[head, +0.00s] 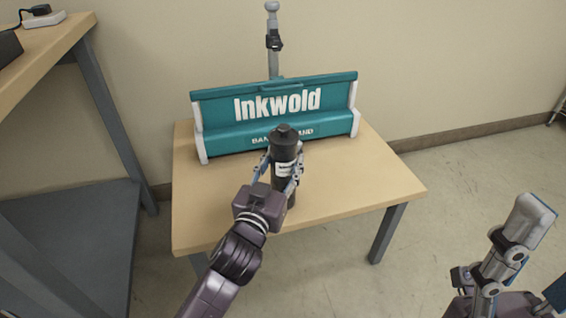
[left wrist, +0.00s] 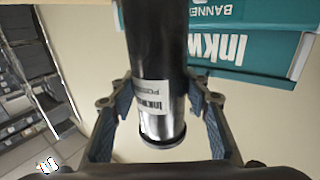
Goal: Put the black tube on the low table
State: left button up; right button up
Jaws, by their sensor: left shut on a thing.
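The black tube (head: 285,148) stands about upright in my left gripper (head: 280,170), with its dark cap up and a white label on its side. The left fingers are shut on it from both sides. In the left wrist view the tube (left wrist: 157,50) runs between the two fingers. The low table (head: 370,192) has a pale wooden top and grey legs. The tube is over the table's front part; I cannot tell whether its lower end touches the top.
A teal Inkwold banner stand (head: 275,112) with white ends takes up the back of the low table. The table's right and front parts are clear. A taller workbench (head: 40,60) with a lower shelf stands at the left. Open floor lies to the right.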

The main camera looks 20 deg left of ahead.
pick_arm(q)
jog(key=o, duration=1.5)
jog(key=shift+f, duration=0.1)
jog(key=shift+o, duration=0.2)
